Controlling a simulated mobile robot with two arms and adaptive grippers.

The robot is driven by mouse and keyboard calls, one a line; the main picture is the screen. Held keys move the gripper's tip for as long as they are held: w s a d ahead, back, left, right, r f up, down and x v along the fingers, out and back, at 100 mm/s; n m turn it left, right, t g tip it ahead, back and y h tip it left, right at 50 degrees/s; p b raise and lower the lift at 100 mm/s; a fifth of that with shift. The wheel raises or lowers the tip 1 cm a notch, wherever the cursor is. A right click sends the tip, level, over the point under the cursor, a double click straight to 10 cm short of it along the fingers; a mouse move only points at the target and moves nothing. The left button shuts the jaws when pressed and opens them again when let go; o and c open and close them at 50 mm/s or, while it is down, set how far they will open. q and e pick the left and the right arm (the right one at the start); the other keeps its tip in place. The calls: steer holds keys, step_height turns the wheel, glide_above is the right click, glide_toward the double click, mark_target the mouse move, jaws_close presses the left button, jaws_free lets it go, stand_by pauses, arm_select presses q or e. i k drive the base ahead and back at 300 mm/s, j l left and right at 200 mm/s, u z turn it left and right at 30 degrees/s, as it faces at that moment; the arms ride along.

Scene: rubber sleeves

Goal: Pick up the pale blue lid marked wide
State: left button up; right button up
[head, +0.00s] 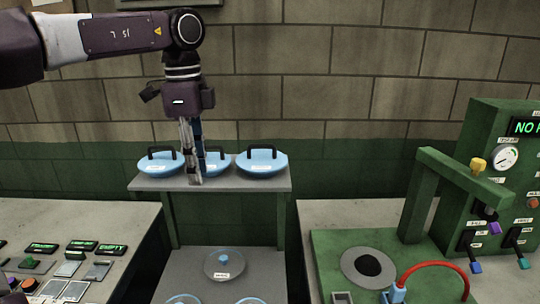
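Three pale blue lids with black bar handles sit in a row on the grey upper shelf (275,184): a left lid (147,167), a middle lid (216,169) and a right lid (275,166). My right gripper is not in view.
A grey disc with a blue knob (224,259) lies on the lower shelf, with pale blue rims cut off below it. A bench with small panels (110,220) is at left. A green machine (425,185) with a red hose (437,266) stands at right. A brick wall is behind.

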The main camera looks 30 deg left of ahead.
mark_target(259, 163)
steer(key=i+j, duration=0.1)
steer(key=i, duration=0.95)
